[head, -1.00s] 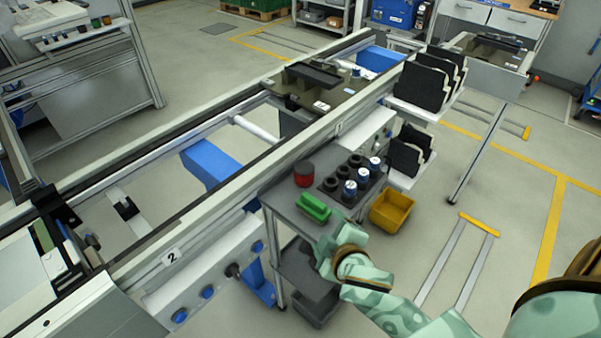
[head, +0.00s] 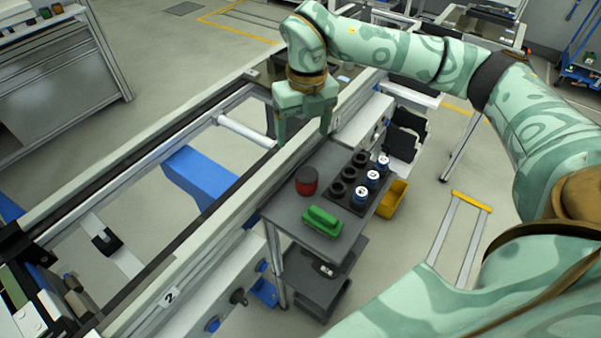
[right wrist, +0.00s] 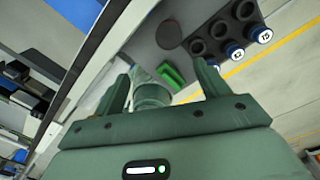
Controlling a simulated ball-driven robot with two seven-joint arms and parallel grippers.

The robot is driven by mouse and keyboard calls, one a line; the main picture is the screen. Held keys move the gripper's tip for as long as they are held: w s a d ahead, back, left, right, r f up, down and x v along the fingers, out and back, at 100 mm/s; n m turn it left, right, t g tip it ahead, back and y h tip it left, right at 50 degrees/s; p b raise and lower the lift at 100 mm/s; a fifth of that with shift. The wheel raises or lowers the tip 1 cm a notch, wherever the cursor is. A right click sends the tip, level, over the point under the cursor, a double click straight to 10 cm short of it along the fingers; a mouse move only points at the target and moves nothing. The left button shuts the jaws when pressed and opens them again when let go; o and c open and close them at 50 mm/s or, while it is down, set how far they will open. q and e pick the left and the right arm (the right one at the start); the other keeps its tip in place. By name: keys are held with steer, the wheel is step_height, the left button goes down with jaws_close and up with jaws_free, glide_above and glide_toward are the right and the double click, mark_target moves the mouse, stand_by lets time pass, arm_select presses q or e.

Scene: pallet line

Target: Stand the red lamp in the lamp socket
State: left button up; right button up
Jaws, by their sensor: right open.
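The red lamp (head: 306,181), a short red cylinder with a dark top, stands on the small grey side table (head: 283,211). In the right wrist view the lamp (right wrist: 169,34) shows as a dark round shape beyond the fingers. My right gripper (head: 303,138) is open and empty, fingers pointing down, above the conveyor's near rail, behind the lamp and clear of it. Its two fingers also show in the right wrist view (right wrist: 163,82) with nothing held between them. I cannot make out the lamp socket; my right arm and gripper cover much of the conveyor's far part. My left gripper is out of view.
A green block (head: 322,221) lies in front of the lamp. A dark tray (head: 333,196) of black rings and blue-and-white cylinders stands to its right. A yellow bin (head: 393,199) hangs beyond it. The conveyor rail (head: 235,207) runs along the table's left side.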

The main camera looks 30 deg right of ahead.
steer(key=b, duration=0.2)
glide_above(307, 174)
steer(key=shift+h, duration=0.3)
step_height(307, 174, down, 9)
steer(key=shift+f, duration=0.2)
step_height(307, 174, down, 6)
steer(key=shift+f+b, duration=0.2)
steer(key=shift+b, duration=0.8)
steer(key=c, duration=1.1)
